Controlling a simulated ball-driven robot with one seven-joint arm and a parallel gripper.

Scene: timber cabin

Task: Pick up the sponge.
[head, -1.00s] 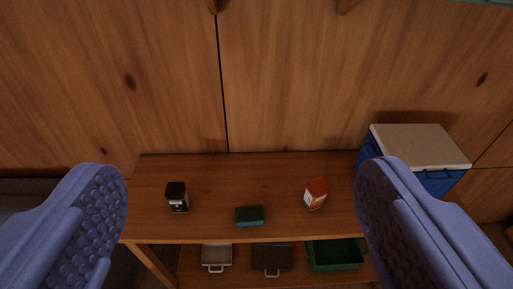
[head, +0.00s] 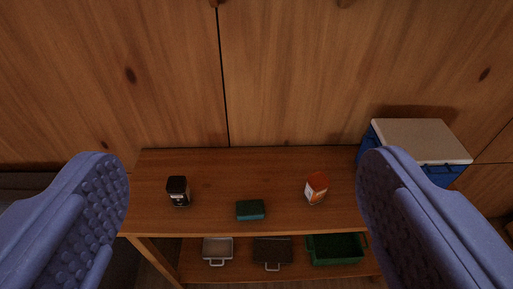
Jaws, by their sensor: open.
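The sponge (head: 250,210) is a small dark green block lying flat near the front edge of a wooden table (head: 240,174), around the middle. My gripper (head: 243,215) is open and empty. Its two blue, studded fingers frame the left and right of the view, with the sponge seen between them but well beyond them. Nothing hides the sponge.
A dark jar (head: 178,191) stands left of the sponge and a white jar with an orange-red lid (head: 316,188) stands right. A blue cooler with a pale lid (head: 420,141) is at right. The lower shelf holds two pans (head: 217,249) (head: 272,252) and a green bin (head: 335,249).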

